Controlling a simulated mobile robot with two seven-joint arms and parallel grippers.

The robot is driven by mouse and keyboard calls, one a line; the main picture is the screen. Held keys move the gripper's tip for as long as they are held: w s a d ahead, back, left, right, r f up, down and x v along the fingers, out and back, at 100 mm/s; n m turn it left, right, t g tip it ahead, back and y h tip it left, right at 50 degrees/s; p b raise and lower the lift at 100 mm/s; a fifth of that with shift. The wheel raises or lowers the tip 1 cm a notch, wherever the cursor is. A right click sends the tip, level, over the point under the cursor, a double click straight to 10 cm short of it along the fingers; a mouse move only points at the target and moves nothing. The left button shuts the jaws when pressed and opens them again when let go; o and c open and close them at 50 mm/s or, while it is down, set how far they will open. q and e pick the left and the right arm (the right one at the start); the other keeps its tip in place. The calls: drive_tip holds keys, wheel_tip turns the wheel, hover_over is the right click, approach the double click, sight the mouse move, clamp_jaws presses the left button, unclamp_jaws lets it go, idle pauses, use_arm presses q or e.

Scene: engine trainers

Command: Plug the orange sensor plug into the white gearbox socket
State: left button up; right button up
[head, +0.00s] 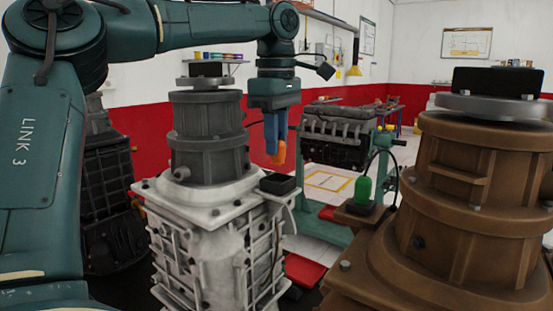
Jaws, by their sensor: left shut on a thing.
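My left gripper (275,130) points down with its blue fingers shut on the orange sensor plug (279,153). The plug's lower end hangs below the fingers. The white gearbox (205,235) stands below and to the left of the plug, with a grey upper housing. A black block that looks like its socket (278,184) sits at its right edge, just under the plug in the picture. A small gap shows between plug and block; I cannot tell their depth offset. The block's opening is not clear. My right gripper is not in view.
A brown gearbox (470,200) fills the right side, with a green plug (362,189) on a dark block at its left edge. A dark gearbox (108,190) stands at left behind my arm. An engine on a green stand (345,140) is behind.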

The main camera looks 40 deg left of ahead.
use_arm(q)
wheel_tip(320, 180, up, 6)
drive_tip(key=shift+f, duration=0.25)
drive_tip(key=shift+s+f, duration=0.1)
